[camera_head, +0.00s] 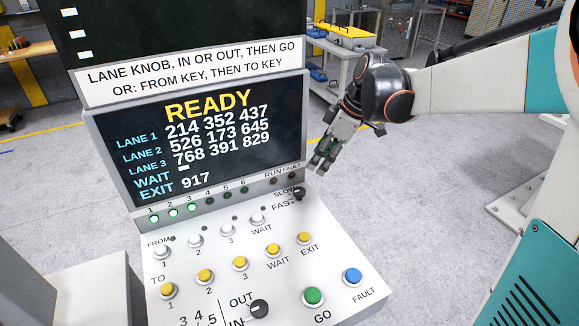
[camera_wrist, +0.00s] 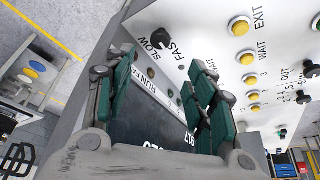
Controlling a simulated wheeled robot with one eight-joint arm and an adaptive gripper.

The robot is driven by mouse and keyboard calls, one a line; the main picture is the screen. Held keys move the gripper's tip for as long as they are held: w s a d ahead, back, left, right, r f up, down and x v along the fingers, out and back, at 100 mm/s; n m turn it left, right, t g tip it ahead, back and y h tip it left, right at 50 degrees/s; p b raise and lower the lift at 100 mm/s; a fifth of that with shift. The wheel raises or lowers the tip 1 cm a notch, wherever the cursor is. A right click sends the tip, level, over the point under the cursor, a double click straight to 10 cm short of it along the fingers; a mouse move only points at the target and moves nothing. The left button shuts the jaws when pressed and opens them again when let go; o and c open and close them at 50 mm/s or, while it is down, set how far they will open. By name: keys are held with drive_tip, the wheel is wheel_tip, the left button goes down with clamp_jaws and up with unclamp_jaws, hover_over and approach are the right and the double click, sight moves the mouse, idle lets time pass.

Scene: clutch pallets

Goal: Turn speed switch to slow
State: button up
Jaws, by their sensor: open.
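The small black speed switch (camera_head: 299,193) is at the upper right of the sloped white panel, beside the labels SLOW and FAST. Which label it points to is too small to tell. It also shows in the wrist view (camera_wrist: 151,72), between the spread fingers and past their tips. My gripper (camera_head: 319,167) hangs above and slightly right of the switch, apart from it. Its two green-padded fingers (camera_wrist: 165,66) are open with nothing held between them.
The panel carries white FROM buttons (camera_head: 196,241), yellow TO buttons (camera_head: 205,277), a black IN/OUT knob (camera_head: 259,308), a green GO button (camera_head: 313,296) and a blue FAULT button (camera_head: 352,276). The screen (camera_head: 200,180) reads READY.

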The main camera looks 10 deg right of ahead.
sight(300, 190)
drive_tip(key=b+x, duration=0.4)
drive_tip(key=x, duration=0.9)
drive_tip(key=shift+f, duration=0.15)
drive_tip(key=c, duration=1.1)
